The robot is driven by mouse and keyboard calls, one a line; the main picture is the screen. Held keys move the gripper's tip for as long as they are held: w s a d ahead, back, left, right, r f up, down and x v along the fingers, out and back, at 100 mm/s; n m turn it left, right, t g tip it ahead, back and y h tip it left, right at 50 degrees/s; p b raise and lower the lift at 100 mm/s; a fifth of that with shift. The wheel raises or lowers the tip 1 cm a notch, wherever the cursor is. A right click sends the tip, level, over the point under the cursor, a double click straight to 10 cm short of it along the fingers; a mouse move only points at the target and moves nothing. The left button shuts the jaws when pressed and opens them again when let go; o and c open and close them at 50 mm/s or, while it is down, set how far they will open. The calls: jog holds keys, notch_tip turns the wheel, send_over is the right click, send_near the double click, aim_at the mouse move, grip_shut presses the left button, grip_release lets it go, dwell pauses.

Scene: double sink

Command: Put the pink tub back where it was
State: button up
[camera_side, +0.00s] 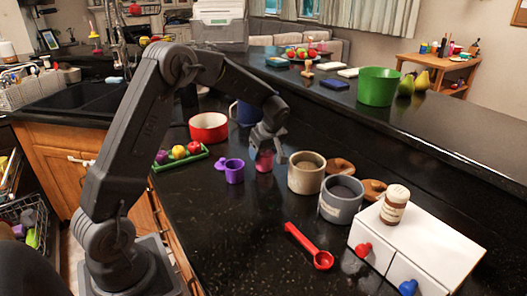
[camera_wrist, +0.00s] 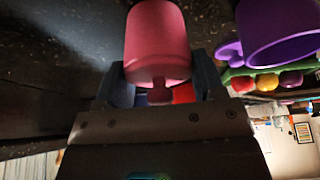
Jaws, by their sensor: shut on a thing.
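The pink tub (camera_side: 264,161) is between the fingers of my gripper (camera_side: 265,150) in the side view, low over the black counter. My gripper points down and is shut on the tub. In the wrist view the pink tub (camera_wrist: 157,40) fills the top middle, with my gripper's fingers (camera_wrist: 163,85) on either side of its narrow end. The fingers hide part of the tub in the side view. I cannot tell whether it touches the counter.
A purple cup (camera_side: 234,172) stands close on the left, also in the wrist view (camera_wrist: 285,35). A beige pot (camera_side: 306,178) and a grey pot (camera_side: 340,204) stand to the right. A red bowl (camera_side: 208,128) and blue mug (camera_side: 244,114) are behind. The front counter is partly clear.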

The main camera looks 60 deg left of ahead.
jog(key=shift+f, duration=0.15)
jog(key=o, duration=0.9)
jog(key=shift+o, duration=0.2)
jog(key=v, duration=1.2)
jog(key=s+d+r+m+t+h, duration=0.1)
jog(key=s+d+r+m+t, duration=0.1)
jog(key=s+d+r+m, duration=0.4)
jog(key=s+d+f+m+t+h, duration=0.1)
jog(key=s+d+m, duration=0.5)
jog(key=s, duration=0.4)
jog(key=s+d+f+m+t+h, duration=0.1)
jog(key=s+d+m+t+h, duration=0.1)
jog(key=s+d+m, duration=0.4)
jog(key=s, duration=0.3)
jog(key=shift+s+d+t, duration=0.2)
jog(key=shift+s+t, duration=0.1)
jog(key=shift+s, duration=0.05)
